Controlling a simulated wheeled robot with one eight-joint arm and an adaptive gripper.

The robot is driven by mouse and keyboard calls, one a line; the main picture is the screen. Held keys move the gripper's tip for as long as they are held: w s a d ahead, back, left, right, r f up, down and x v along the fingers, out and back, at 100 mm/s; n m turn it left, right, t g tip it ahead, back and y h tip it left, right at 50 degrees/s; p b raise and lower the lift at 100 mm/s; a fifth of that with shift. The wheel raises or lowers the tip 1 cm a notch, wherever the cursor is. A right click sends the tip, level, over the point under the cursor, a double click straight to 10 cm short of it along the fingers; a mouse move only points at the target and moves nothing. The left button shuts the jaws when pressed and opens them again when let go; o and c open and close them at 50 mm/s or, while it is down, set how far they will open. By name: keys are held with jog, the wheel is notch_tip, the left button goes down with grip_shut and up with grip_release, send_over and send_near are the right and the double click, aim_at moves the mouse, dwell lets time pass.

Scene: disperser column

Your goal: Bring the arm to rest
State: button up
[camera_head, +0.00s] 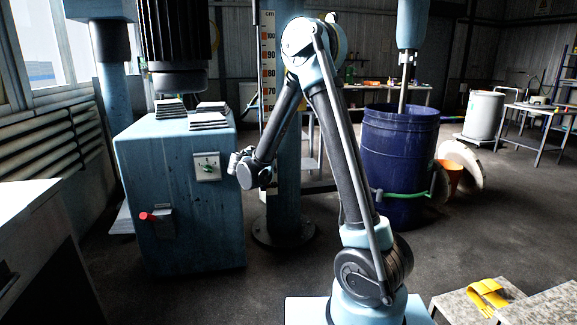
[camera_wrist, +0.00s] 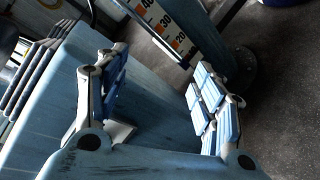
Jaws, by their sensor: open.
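My arm (camera_head: 340,140) rises from its pale blue base and bends down to the left at its elbow. My gripper (camera_head: 237,163) hangs at the right edge of the blue machine cabinet (camera_head: 185,245), near its rotary switch (camera_head: 207,167). I cannot tell from the head view whether it touches the cabinet. In the wrist view my gripper (camera_wrist: 158,78) has its two padded fingers spread wide apart. No object is held between them. The cabinet also shows behind the fingers in the wrist view (camera_wrist: 75,75).
Stacks of flat plates (camera_head: 208,116) lie on the cabinet. A red-handled lever (camera_head: 150,216) juts from its front. A column with a centimetre scale (camera_head: 268,60) stands behind my forearm. A dark blue drum (camera_head: 400,150) stands right. Yellow gloves (camera_head: 487,293) lie on a low surface, front right.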

jog(key=s+d+r+m+g+h, duration=0.1)
jog(key=s+d+m+g, duration=0.15)
jog(key=d, duration=0.45)
jog(key=s+d+r+m+g+h, duration=0.1)
jog(key=s+d+m, duration=0.25)
jog(key=d, duration=0.45)
jog(key=s+d+r+m+g, duration=0.2)
jog(key=s+d+m, duration=0.15)
jog(key=d, duration=0.35)
jog(key=s+d+f+m+g, duration=0.25)
jog(key=s+d+m, duration=0.25)
jog(key=s+d, duration=0.65)
jog(key=s+f+m+g+y, duration=0.1)
jog(key=s+f+m, duration=0.3)
jog(key=s, duration=0.9)
jog(key=s+f+m+g+y, duration=0.2)
jog(key=s+f+m+g, duration=0.1)
jog(key=s, duration=1)
jog(key=shift+d+f+m+g+y, duration=0.35)
jog(key=shift+f+m, duration=0.35)
jog(key=shift+m, duration=0.25)
jog(key=shift+w+f, duration=0.2)
jog(key=shift+w, duration=0.2)
